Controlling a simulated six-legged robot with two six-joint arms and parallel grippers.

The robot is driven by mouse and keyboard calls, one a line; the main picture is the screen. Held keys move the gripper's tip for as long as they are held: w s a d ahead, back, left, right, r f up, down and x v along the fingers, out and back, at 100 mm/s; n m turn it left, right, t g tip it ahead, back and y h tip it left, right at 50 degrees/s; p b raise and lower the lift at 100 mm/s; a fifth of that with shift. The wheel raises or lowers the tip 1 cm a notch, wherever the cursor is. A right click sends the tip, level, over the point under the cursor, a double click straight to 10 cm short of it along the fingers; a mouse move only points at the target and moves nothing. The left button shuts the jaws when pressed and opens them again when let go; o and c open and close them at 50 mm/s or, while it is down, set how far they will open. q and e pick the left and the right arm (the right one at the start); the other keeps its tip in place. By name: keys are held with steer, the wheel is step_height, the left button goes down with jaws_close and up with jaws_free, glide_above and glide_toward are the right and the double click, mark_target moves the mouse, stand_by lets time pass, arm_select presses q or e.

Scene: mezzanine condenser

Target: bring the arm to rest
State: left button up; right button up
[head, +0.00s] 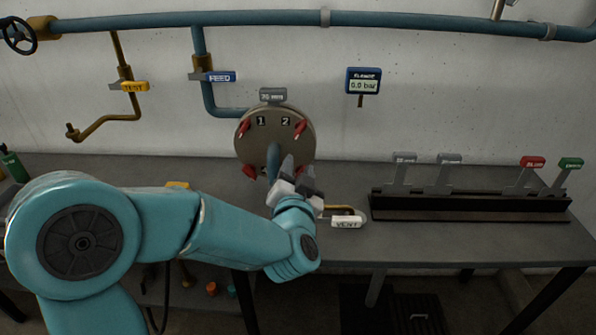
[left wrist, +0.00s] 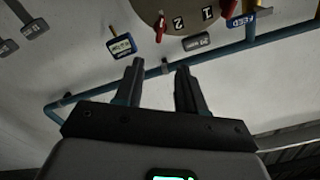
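My left arm comes in from the left in the head view and stretches across the bench. Its gripper (head: 297,178) is in front of the lower part of a round tan plate (head: 258,130) with numbers 1 and 2 and red handles. The left wrist view shows the two fingers (left wrist: 160,76) apart with nothing between them, so the gripper is open. In that view the plate (left wrist: 178,12) appears upside down beyond the fingertips. The gripper hides part of the plate's lower right; I cannot tell whether it touches anything. My right gripper is not in view.
A grey bench (head: 345,170) runs along the wall. A white VENT tag (head: 347,222) is close right of the gripper. A rack (head: 470,203) with several tagged levers stands at right. A blue gauge (head: 363,81) reads 0.0 bar. FEED (head: 221,77) and TEST (head: 134,87) valves are upper left.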

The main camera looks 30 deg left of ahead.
arm_select(q)
steer(key=s+d+f+m+g+h, duration=0.1)
steer(key=d+f+g+h, duration=0.1)
steer(key=f, duration=0.8)
steer(key=s+d+f+m+g+h, duration=0.1)
steer(key=d+f+h, duration=0.1)
steer(key=f, duration=0.8)
steer(key=s+d+f+m+g+h, duration=0.1)
steer(key=d+f+m+g+h, duration=0.15)
steer(key=f, duration=0.75)
steer(key=s+d+f+n+g+h, duration=0.3)
steer(key=s+d+f, duration=0.3)
steer(key=s, duration=0.4)
steer(key=s+d+f+n+g+h, duration=0.3)
steer(key=s+d+f+g, duration=0.3)
steer(key=s, duration=0.4)
steer(key=shift+s+d+f+h, duration=0.2)
steer(key=shift+d+f+h, duration=0.2)
steer(key=shift+d+h, duration=0.2)
steer(key=shift+n, duration=0.25)
